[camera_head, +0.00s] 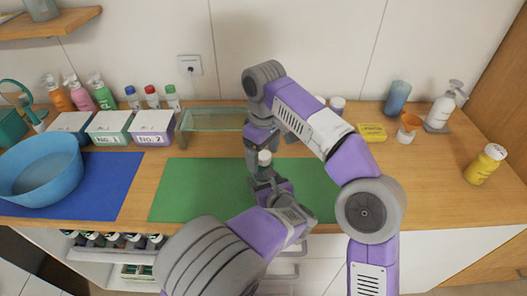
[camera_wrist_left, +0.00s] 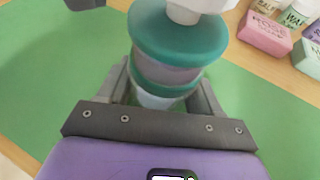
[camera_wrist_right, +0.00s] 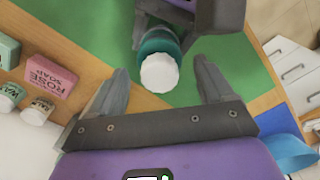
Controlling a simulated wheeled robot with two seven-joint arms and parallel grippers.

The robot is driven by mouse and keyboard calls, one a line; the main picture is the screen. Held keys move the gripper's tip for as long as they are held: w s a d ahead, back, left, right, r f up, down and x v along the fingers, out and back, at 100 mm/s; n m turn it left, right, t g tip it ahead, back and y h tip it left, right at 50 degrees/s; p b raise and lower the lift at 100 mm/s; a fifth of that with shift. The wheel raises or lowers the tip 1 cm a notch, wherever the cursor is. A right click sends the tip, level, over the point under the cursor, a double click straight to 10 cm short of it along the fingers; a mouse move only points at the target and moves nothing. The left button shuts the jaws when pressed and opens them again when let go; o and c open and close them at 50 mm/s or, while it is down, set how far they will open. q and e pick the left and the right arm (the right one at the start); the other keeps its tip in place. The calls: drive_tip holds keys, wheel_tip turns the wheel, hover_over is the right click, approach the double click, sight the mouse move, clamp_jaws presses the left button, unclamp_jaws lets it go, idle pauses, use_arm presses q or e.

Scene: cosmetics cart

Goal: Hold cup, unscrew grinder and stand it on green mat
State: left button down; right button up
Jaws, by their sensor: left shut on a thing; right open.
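The grinder and cup stand as one upright piece, with a white top (camera_head: 264,157) showing in the head view between my two grippers. In the left wrist view its teal upper part (camera_wrist_left: 178,40) sits above a clear cup with a teal band (camera_wrist_left: 160,92). My left gripper (camera_wrist_left: 163,92) is shut around the cup, low over the green mat (camera_head: 180,190). My right gripper (camera_wrist_right: 162,70) is open above the grinder. In the right wrist view the white top (camera_wrist_right: 160,73) lies between its spread fingertips, with no clear contact. The cup's base is largely hidden.
A blue basin (camera_head: 38,168) stands on a blue mat (camera_head: 100,190) at left. Labelled boxes (camera_head: 108,127) and a glass shelf stand (camera_head: 215,121) are behind. A yellow bottle (camera_head: 484,165) and white pump bottle (camera_head: 441,108) stand at right. Pink soap (camera_wrist_right: 50,77) lies nearby.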

sight(264, 167)
wheel_tip(264, 167, up, 2)
drive_tip(key=m, duration=0.5)
drive_tip(key=shift+r, duration=0.1)
drive_tip(key=shift+m, duration=0.5)
drive_tip(key=shift+f, duration=3.85)
drive_tip(key=c, duration=1)
drive_tip(key=shift+n, duration=1.4)
drive_tip(key=shift+c, duration=0.3)
drive_tip(key=shift+r, duration=0.25)
